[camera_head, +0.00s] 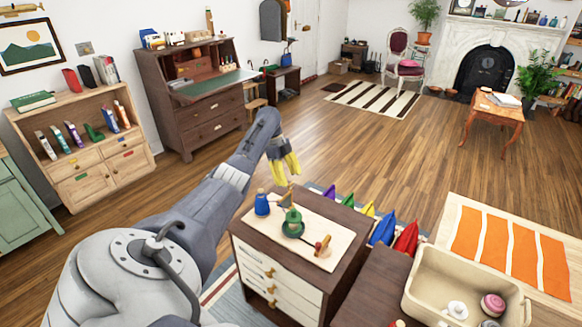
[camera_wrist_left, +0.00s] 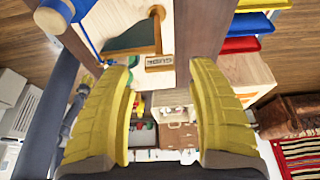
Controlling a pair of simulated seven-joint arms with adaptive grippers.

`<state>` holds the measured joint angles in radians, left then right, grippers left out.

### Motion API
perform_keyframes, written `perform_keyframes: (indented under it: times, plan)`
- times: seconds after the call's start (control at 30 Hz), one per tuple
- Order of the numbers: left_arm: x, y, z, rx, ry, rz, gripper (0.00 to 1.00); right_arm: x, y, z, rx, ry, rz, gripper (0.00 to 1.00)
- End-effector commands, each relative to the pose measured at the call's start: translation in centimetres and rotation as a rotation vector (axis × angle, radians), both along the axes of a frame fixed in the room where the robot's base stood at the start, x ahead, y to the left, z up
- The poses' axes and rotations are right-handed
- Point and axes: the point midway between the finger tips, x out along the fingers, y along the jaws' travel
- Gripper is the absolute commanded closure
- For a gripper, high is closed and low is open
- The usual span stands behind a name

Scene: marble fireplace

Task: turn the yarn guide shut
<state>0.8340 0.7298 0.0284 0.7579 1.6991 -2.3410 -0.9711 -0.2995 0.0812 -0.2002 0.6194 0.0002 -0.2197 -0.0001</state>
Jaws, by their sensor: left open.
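A cream board (camera_head: 313,217) lies on a dark brown drawer cabinet (camera_head: 341,216) in the head view. A blue cone-like piece (camera_head: 262,205), a green round piece (camera_head: 293,224) and a small red-tipped wooden piece (camera_head: 322,245) stand on it. A small thin fitting shows between the blue and green pieces; I cannot tell clearly which part is the yarn guide or how it is turned. My left gripper (camera_head: 285,174) hangs above the board's far edge, yellow fingers apart and empty. In the left wrist view, a curved copper-coloured piece (camera_wrist_left: 158,24) and a small label plate (camera_wrist_left: 159,64) lie beyond the open fingers.
Blue and red pointed pieces (camera_head: 405,238) stand right of the cabinet. A beige bin (camera_head: 436,279) with a few items is at the lower right. An orange striped mat (camera_head: 511,246) lies behind it.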

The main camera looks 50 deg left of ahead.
Motion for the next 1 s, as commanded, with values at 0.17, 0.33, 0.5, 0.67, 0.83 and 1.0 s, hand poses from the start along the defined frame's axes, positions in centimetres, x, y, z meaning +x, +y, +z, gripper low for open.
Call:
perform_keyframes:
  times: [0.17,0.33,0.5,0.67,0.83,1.0]
  plan:
    - [-0.2,1.3,3.1,0.002,-0.001,0.001,0.42,0.0,0.1,0.0,0.001,0.000,0.000,0.68]
    - [-0.4,2.2,5.5,0.001,-0.001,0.000,0.42,0.0,0.1,0.0,0.001,0.000,0.000,0.68]
    - [-0.4,2.8,7.1,0.000,0.000,-0.001,0.42,0.0,0.1,0.0,0.001,0.000,0.000,0.68]
    - [-0.5,3.1,7.8,0.000,0.002,-0.001,0.42,0.0,0.1,0.0,0.001,0.000,0.000,0.68]
    - [-0.6,3.2,8.0,0.000,0.002,-0.001,0.42,0.0,0.1,0.0,0.001,0.000,0.000,0.68]
    - [-0.6,3.2,8.0,0.000,0.001,0.000,0.42,0.0,0.1,0.0,0.001,0.000,0.000,0.68]
